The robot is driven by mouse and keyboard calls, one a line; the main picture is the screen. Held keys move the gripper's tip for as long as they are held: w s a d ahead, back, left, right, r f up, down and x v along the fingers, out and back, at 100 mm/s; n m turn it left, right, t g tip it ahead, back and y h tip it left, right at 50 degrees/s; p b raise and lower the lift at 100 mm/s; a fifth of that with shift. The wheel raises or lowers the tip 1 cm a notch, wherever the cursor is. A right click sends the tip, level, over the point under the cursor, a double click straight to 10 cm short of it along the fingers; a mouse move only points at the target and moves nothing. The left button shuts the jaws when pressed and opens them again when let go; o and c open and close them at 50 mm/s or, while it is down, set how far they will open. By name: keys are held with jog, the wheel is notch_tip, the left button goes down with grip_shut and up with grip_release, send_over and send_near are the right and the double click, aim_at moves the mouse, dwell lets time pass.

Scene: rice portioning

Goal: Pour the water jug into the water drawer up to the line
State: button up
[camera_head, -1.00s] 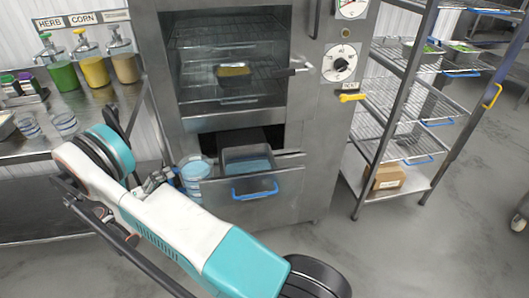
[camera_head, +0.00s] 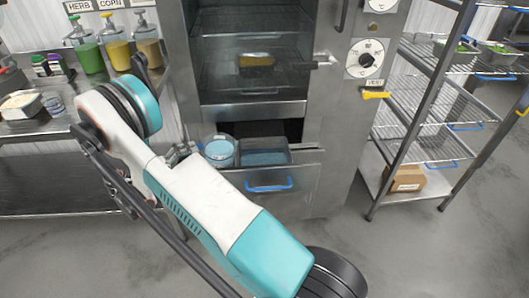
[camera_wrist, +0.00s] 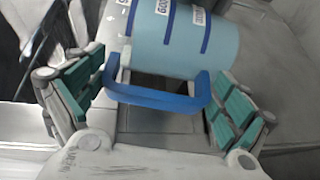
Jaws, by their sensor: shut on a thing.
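The water jug (camera_head: 219,152) is a clear round container with light-blue water in it. My gripper (camera_head: 182,152) is at the jug's left side, partly hidden by my arm. In the wrist view, the jug (camera_wrist: 180,45) shows dark-blue bands and white labels, and its blue handle (camera_wrist: 155,98) lies between the green pads of my gripper (camera_wrist: 157,103), which is shut on it. The drawer is pulled out below the oven, with blue water in its bin and a blue front handle (camera_head: 269,186). No fill line can be made out.
The steel oven (camera_head: 305,110) stands above the drawer, with a yellow pan (camera_head: 256,60) inside. A counter at left holds sauce pump jars (camera_head: 117,54) and small containers. A wire rack (camera_head: 425,110) stands at right, a cardboard box (camera_head: 404,179) low on it.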

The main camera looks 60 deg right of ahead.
jog(key=shift+m+t+y, duration=0.5)
jog(key=shift+y, duration=0.3)
jog(key=r, duration=0.3)
jog(key=s+d+r, duration=0.1)
jog(key=r, duration=0.1)
jog(key=shift+r, duration=0.35)
jog(key=shift+s+r, duration=0.15)
jog(key=shift+r, duration=0.35)
notch_tip(320, 180, up, 5)
jog(key=m+t+y, duration=0.1)
jog(key=t+y, duration=0.1)
jog(key=y, duration=0.1)
send_over(204, 144)
jog(key=shift+s+a+r, duration=0.2)
jog(key=shift+s+a, duration=0.2)
jog(key=shift+s, duration=0.05)
jog(key=shift+s+d+r, duration=0.1)
jog(key=shift+s+r, duration=0.05)
jog(key=shift+s+d+r+m+t+y, duration=0.3)
jog(key=shift+s+d+r+t+y, duration=0.1)
jog(key=shift+t, duration=0.1)
jog(key=shift+s+d+r+m+t+y+p, duration=0.3)
jog(key=shift+s+d+r+t+y+p, duration=0.25)
jog(key=shift+p, duration=0.8)
dwell(1.0)
